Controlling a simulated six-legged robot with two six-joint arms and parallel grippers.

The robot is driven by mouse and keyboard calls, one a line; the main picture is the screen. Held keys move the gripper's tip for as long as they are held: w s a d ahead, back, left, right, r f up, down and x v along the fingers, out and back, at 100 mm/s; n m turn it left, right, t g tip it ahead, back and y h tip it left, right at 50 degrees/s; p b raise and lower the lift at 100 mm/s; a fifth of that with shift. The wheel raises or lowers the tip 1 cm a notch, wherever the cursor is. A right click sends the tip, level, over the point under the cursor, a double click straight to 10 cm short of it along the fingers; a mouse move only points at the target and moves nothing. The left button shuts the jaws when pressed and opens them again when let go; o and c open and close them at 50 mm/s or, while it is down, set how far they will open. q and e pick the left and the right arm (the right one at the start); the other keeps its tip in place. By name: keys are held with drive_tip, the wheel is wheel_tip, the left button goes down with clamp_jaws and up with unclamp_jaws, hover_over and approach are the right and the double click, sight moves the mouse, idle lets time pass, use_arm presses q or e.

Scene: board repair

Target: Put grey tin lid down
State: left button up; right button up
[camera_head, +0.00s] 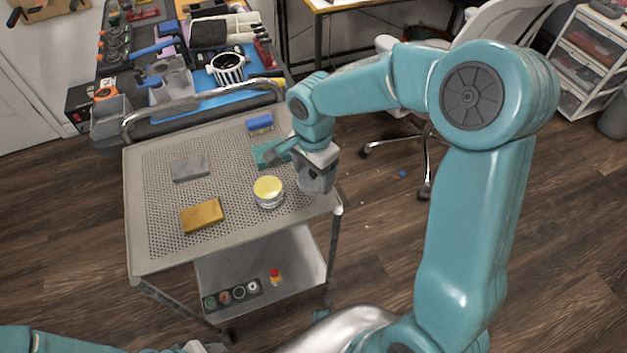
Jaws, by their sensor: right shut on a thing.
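My right gripper (316,184) is over the right edge of the metal cart's top (222,238), pointing down. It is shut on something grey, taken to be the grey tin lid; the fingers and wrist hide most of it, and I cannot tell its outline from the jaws. A round open tin (268,192) with yellow contents stands upright on the cart, just left of the gripper and apart from it. Part of my left arm shows at the bottom left, with a grey piece of its gripper (200,347) at the frame edge; its jaws cannot be made out.
The cart also holds a grey block (190,168), an orange-yellow block (202,216), a green board (268,154) and a blue brush-like item (260,123). Free room lies between them. A cluttered workbench (130,75) stands behind, and a chair (428,150) stands to the right.

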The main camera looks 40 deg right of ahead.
sight(313, 181)
wheel_tip(313, 181, down, 3)
drive_tip(key=shift+f, duration=0.1)
drive_tip(key=shift+f+b, duration=0.15)
drive_tip(key=shift+b, duration=0.2)
drive_tip(key=o, duration=1)
drive_tip(key=shift+r, duration=0.2)
